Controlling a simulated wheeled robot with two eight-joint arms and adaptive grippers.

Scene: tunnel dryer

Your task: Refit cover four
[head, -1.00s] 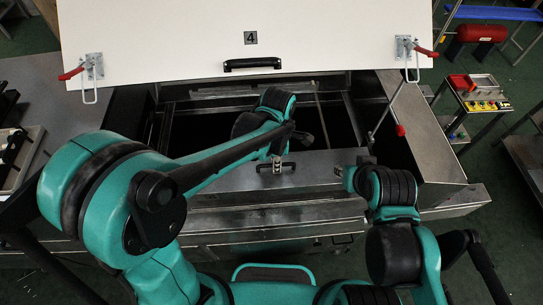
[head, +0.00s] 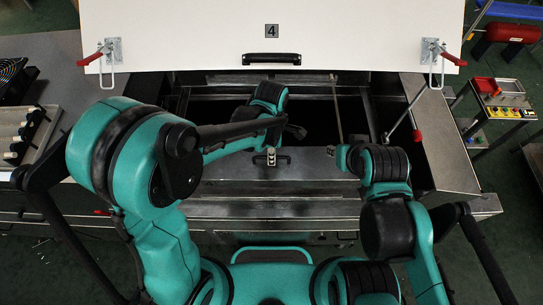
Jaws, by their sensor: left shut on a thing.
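The white cover (head: 180,45) marked 4 stands raised at the back, with a black handle (head: 271,59) and a red-levered clamp at each side. The dark dryer opening (head: 310,105) lies in front of it. My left gripper (head: 271,155) points down in front of the opening. Its pale fingertips appear shut on a dark handle (head: 284,160) on a grey metal panel (head: 310,165); my own wrist hides part of this. My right gripper (head: 342,157) is beside the panel's right part. Its jaws are too small to judge.
A red toolbox and parts sit on a cart (head: 510,113) at right.

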